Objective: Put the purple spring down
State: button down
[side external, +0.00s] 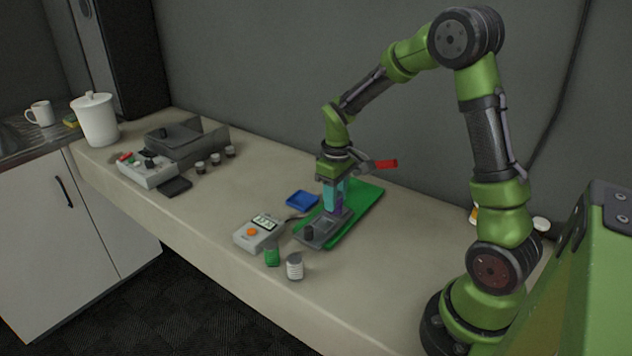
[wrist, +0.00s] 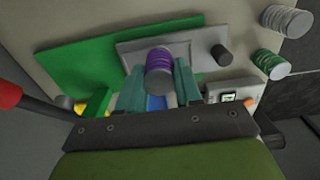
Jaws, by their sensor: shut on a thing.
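The purple spring (side external: 339,207) is between the teal fingers of my gripper (side external: 332,197). In the wrist view the purple spring (wrist: 159,58) shows as a ribbed purple coil with a grey end, with a finger of my gripper (wrist: 158,86) on each side. My gripper is shut on it and points down over the grey fixture plate (side external: 312,238) on the green board (side external: 366,205). The plate also shows in the wrist view (wrist: 200,46). Whether the spring touches the plate or hangs just above it, I cannot tell.
A meter with an orange button (side external: 247,236), a green spring (side external: 272,255) and a white spring (side external: 294,266) stand near the front edge. A blue tray (side external: 302,200) lies beside the board. A red handle (side external: 385,164) sticks out near my wrist.

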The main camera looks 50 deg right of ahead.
jog(key=w+d, duration=0.1)
jog(key=w, duration=0.3)
jog(key=w+d+f, duration=0.1)
jog(key=w, duration=0.4)
jog(key=w+d, duration=0.2)
jog(key=w, duration=0.2)
jog(key=shift+w+d+f, duration=0.1)
jog(key=shift+w+f, duration=0.05)
jog(key=shift+f, duration=1.8)
jog(key=shift+f, duration=0.15)
jog(key=c, duration=0.8)
grip_release()
jog(key=shift+o, duration=0.2)
